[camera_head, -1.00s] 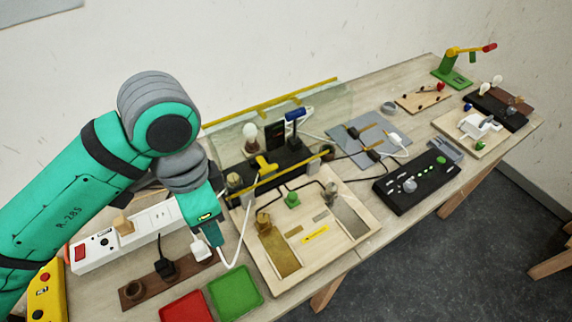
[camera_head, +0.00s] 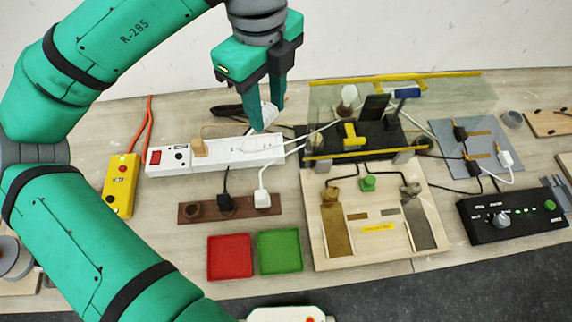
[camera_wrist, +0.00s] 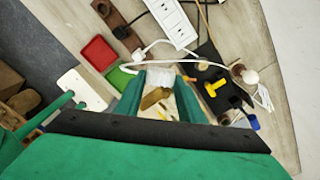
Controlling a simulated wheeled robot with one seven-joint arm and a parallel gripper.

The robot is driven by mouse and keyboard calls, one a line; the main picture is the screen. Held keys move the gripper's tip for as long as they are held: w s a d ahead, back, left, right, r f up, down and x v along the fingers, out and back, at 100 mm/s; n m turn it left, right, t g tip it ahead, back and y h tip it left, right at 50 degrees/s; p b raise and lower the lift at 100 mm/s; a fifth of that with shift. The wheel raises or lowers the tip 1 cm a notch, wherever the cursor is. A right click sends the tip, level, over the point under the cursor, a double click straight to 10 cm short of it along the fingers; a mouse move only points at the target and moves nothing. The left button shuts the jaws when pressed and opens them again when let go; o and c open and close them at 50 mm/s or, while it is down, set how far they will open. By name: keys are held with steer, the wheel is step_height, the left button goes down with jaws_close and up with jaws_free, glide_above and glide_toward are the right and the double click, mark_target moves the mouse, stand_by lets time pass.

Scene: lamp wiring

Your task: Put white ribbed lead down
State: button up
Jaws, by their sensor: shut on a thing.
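My gripper (camera_head: 268,118) is shut on a small white piece (camera_head: 269,112), likely part of the white ribbed lead, above the white power strip (camera_head: 180,158). In the wrist view the white piece (camera_wrist: 160,77) shows between the fingers; its ribs are too small to make out. A white plug (camera_head: 262,199) sits at the right end of a brown holder strip (camera_head: 210,211), beside a black plug (camera_head: 226,201). A white cord rises from the white plug. Whether this cord joins the held piece, I cannot tell.
A red tray (camera_head: 230,256) and a green tray (camera_head: 280,251) lie in front of the holder. A clear panel (camera_head: 440,97) and a black base with a bulb (camera_head: 349,96) stand to the right, behind a wooden board (camera_head: 365,245). A yellow switch box (camera_head: 121,185) is at left.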

step_height(320, 180, down, 27)
steer(key=shift+r, duration=0.1)
stand_by(0.5)
steer(key=o, duration=1.1)
steer(key=shift+s, duration=0.1)
